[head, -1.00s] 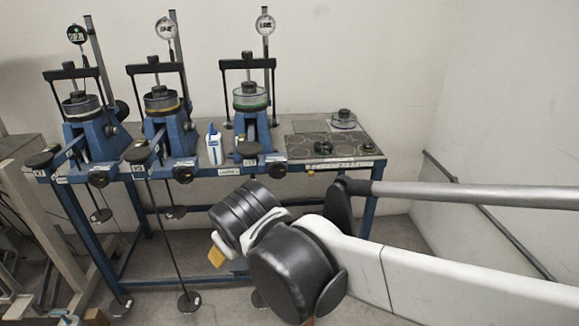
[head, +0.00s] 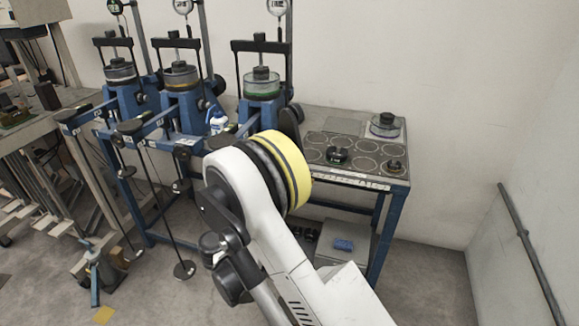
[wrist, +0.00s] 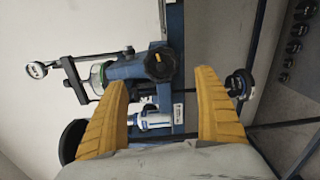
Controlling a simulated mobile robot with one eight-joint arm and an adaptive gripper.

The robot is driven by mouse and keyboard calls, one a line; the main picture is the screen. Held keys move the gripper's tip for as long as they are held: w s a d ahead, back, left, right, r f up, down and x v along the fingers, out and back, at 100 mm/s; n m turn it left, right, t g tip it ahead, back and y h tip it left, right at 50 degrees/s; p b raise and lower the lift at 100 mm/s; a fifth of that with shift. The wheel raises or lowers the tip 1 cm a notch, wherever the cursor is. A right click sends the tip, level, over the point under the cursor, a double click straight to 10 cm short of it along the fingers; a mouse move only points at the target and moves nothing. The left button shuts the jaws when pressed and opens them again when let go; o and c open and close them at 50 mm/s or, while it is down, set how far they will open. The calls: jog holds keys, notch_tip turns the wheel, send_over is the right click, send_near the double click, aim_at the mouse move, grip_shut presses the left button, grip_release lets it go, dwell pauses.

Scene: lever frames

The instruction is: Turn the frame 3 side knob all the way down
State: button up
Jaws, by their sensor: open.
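Frame 3 (head: 262,107) is the rightmost of the blue lever frames, with a green-banded cell. The wrist view shows it turned sideways, with its green-banded cell (wrist: 97,78) and dial gauge (wrist: 36,70) at left. In the head view, my arm hides the gripper and frame 3's lower front.
A white-and-blue bottle (wrist: 154,122) shows between the fingers; it also stands left of frame 3 in the head view (head: 218,122). A black disc (wrist: 239,83) is near the right finger. The bench's right part (head: 350,150) holds dark round parts. Floor at right is clear.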

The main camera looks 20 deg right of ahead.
jog(key=x, duration=0.9)
jog(key=shift+w+d+f, duration=0.1)
jog(key=shift+w+f, duration=0.05)
jog(key=shift+w, duration=0.15)
jog(key=c, duration=1.4)
